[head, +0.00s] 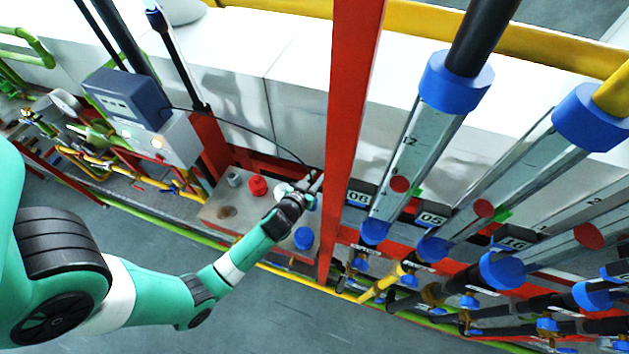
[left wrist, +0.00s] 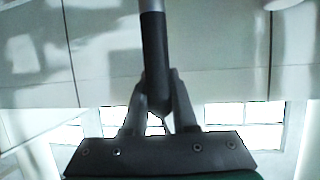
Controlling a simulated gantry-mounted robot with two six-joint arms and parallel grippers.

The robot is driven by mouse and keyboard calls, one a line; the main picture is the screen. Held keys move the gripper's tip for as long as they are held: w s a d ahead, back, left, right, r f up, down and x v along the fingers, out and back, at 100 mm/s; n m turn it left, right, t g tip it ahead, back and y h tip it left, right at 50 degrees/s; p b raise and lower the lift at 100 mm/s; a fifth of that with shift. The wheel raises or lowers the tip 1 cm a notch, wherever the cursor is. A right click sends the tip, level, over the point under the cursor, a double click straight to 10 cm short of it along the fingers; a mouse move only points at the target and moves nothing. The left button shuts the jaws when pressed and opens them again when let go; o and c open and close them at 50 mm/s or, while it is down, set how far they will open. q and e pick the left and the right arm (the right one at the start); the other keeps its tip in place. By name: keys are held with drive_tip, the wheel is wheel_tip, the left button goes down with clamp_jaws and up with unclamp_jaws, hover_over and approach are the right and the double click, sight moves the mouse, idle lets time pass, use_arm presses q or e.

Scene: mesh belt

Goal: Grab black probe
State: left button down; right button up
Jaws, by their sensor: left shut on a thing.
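The black probe (left wrist: 155,52) stands upright between the fingers of my left gripper (left wrist: 158,92) in the left wrist view, dark below with a grey upper end. My left gripper is shut on it. In the head view my left gripper (head: 292,200) is above the grey box top, just left of the red post, and a short grey end of the probe (head: 316,182) shows beside it. The rest of the probe is hidden there by the gripper. My right gripper is not in view.
A red vertical post (head: 348,130) stands close to the right of my left gripper. The grey box top (head: 225,212) below bears a red knob (head: 257,186) and a blue cap (head: 304,238). A meter box (head: 128,97) with a thin cable stands left; blue-capped tubes (head: 455,82) fill the right.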

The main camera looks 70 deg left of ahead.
use_arm(q)
wheel_tip(320, 180, up, 17)
drive_tip(key=p, duration=0.9)
drive_tip(key=shift+r, duration=0.15)
